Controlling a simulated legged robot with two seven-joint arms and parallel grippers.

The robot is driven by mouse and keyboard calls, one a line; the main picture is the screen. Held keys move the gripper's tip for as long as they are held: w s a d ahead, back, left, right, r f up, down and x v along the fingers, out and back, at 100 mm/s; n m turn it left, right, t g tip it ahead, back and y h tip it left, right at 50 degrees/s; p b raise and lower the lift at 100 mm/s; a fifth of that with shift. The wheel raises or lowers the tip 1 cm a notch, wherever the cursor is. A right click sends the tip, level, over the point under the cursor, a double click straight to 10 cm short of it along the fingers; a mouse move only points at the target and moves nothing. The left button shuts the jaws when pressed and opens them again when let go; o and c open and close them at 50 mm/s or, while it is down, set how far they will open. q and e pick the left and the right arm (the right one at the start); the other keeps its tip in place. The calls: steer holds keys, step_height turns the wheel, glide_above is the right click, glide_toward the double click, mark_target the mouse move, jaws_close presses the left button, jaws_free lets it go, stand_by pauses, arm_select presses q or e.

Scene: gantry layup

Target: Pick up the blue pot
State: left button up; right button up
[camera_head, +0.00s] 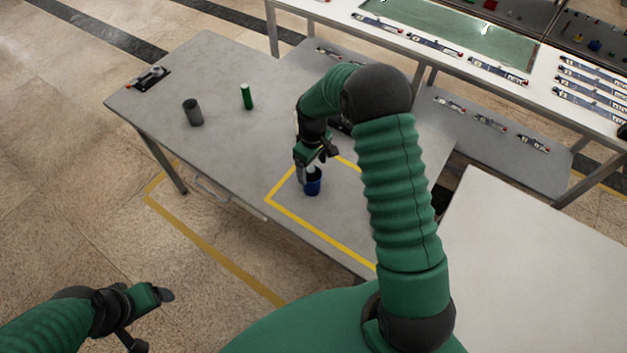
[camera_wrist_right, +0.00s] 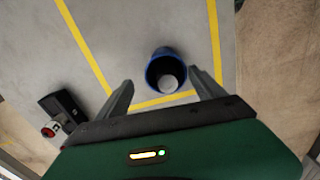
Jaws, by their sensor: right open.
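The blue pot (camera_head: 313,187) stands on the grey table inside the yellow taped outline, near its left corner. It is a small dark blue cup, and a pale round thing shows inside it in the right wrist view, where the pot (camera_wrist_right: 152,66) lies ahead of the fingers. My right gripper (camera_head: 307,168) is just above and behind the pot in the head view. In the right wrist view my right gripper (camera_wrist_right: 163,90) is open, its two fingers apart with the pot between and beyond them. My left gripper (camera_head: 155,318) is low at the left, off the table; its jaw opening is unclear.
A grey cylinder (camera_head: 193,112) and a green cylinder (camera_head: 247,97) stand on the table's left part. A dark device (camera_head: 148,78) lies at the far left corner. A white bench (camera_head: 400,32) with parts stands behind. A pale table (camera_head: 540,270) is at the right.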

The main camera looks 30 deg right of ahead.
mark_target(311, 181)
steer(key=shift+d+f, duration=0.15)
steer(key=shift+f, duration=0.9)
steer(key=f, duration=0.1)
steer(key=a+f+p, duration=0.1)
steer(key=f, duration=0.1)
steer(key=shift+s+a+f, duration=0.3)
steer(key=shift+s, duration=0.1)
steer(key=shift+f, duration=0.35)
steer(key=shift+w+d, duration=0.1)
steer(key=shift+d, duration=0.05)
steer(key=shift+d+f, duration=0.1)
steer(key=shift+d, duration=0.3)
steer(key=c, duration=0.7)
steer(key=shift+a, duration=0.2)
steer(key=c, duration=0.5)
steer(key=shift+a, duration=0.1)
steer(key=shift+c, duration=1.1)
arm_select(q)
steer(key=shift+w+a+r, duration=0.1)
steer(key=shift+a+r, duration=0.35)
steer(key=shift+r, duration=0.15)
arm_select(e)
steer(key=shift+a, duration=0.1)
